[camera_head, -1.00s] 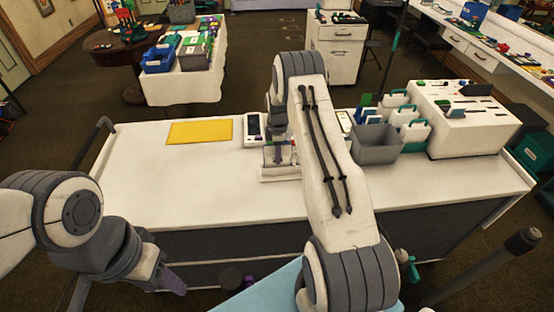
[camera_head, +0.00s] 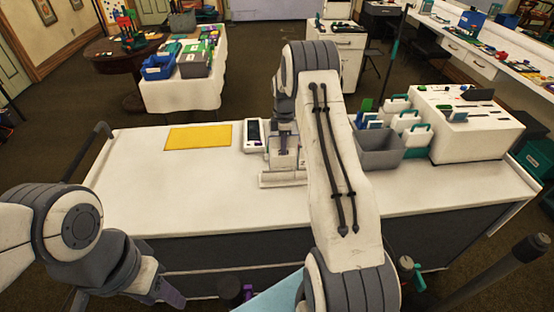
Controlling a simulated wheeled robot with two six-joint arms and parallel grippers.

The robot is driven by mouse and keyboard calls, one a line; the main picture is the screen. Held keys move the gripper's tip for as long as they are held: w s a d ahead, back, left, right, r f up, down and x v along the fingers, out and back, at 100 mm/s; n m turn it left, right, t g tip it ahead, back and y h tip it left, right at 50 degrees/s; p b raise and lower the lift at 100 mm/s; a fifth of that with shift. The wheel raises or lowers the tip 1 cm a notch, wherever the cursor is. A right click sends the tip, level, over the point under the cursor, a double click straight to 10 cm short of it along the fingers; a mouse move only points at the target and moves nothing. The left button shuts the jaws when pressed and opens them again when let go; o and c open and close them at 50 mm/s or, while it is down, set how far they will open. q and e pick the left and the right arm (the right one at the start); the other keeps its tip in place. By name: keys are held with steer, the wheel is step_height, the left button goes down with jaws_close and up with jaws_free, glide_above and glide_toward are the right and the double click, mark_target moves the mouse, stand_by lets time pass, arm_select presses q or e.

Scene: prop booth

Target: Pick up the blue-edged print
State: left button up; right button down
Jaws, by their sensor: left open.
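My right gripper (camera_head: 285,143) is over the middle of the white counter, at a small white stand (camera_head: 282,180). My own right forearm and wrist cover much of it, so its jaws and anything between them cannot be made out. I cannot single out a blue-edged print for certain. Small blue and white cards (camera_head: 373,122) stand at the grey bin right of my right arm, but their edges are too small to read.
A yellow sheet (camera_head: 198,137) lies at the counter's back left. A white device with a dark screen (camera_head: 254,133) is beside my right gripper. A grey bin (camera_head: 378,152), white holders and a white box (camera_head: 465,122) fill the right.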

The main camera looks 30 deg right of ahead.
steer(key=s+d+r+b, duration=0.2)
steer(key=d+r, duration=0.3)
steer(key=d, duration=0.4)
steer(key=shift+d+r+b, duration=0.25)
steer(key=shift+r+b, duration=0.1)
steer(key=shift+b, duration=0.1)
steer(key=shift+r, duration=0.1)
